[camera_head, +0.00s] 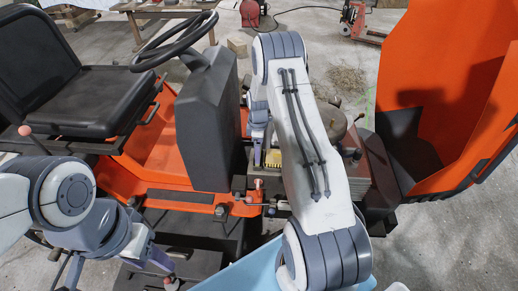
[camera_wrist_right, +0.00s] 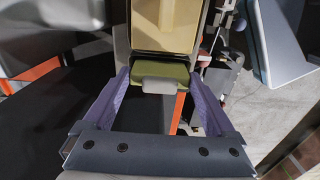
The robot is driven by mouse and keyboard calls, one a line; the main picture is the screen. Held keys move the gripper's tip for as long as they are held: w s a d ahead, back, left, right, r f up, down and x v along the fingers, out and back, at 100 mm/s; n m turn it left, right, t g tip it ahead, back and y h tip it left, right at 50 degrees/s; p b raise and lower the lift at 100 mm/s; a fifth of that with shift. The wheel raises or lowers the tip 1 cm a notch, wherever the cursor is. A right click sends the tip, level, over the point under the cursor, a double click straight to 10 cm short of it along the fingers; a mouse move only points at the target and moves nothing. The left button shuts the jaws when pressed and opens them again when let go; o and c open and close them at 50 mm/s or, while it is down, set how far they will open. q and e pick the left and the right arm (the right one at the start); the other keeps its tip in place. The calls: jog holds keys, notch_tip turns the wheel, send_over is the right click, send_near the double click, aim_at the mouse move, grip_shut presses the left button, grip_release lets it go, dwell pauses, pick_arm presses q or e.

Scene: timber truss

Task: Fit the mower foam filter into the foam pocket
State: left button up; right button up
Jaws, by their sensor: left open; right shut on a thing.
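In the right wrist view, my right gripper (camera_wrist_right: 162,80) is shut on an olive-green block with a pale grey tab, which looks like the foam filter (camera_wrist_right: 176,72). Just beyond it is a tan, open-looking rectangular housing (camera_wrist_right: 165,38), perhaps the foam pocket; I cannot tell whether the block touches it. In the head view, a yellow ribbed part (camera_head: 274,158) shows in the mower's engine area beside my right arm, which hides most of that gripper and the block. My left gripper (camera_head: 160,262) is open and low at the lower left, partly hidden, away from the engine.
The orange mower has a black seat (camera_head: 95,98), a steering wheel (camera_head: 175,40) and a dark column (camera_head: 207,125). An orange raised hood (camera_head: 445,70) stands at the right. A dark box (camera_head: 205,262) lies low near my left gripper. A light blue surface (camera_head: 250,272) is at the bottom.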

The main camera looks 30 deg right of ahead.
jog(key=shift+f, duration=0.45)
jog(key=o, duration=1)
notch_tip(320, 180, up, 11)
jog(key=shift+f, duration=0.15)
jog(key=s+a+r+p, duration=0.1)
jog(key=s+a+r, duration=0.2)
jog(key=a+r, duration=0.35)
jog(key=s+a+r+m+p, duration=0.1)
jog(key=s+a+r, duration=0.25)
jog(key=a, duration=0.55)
jog(key=s+a+r+p, duration=0.2)
jog(key=s+a+r, duration=0.1)
jog(key=a+r, duration=0.4)
jog(key=s+a+r+p, duration=0.1)
jog(key=s+a+r, duration=0.1)
jog(key=s, duration=0.5)
jog(key=s+a+r+m+p, duration=0.1)
jog(key=s+a+r, duration=0.1)
jog(key=s, duration=0.6)
jog(key=s+a+r+m+y+p, duration=0.1)
jog(key=s+a+r, duration=0.1)
jog(key=s+a, duration=0.2)
jog(key=s, duration=0.3)
jog(key=shift+s+a, duration=0.15)
jog(key=shift+s, duration=0.05)
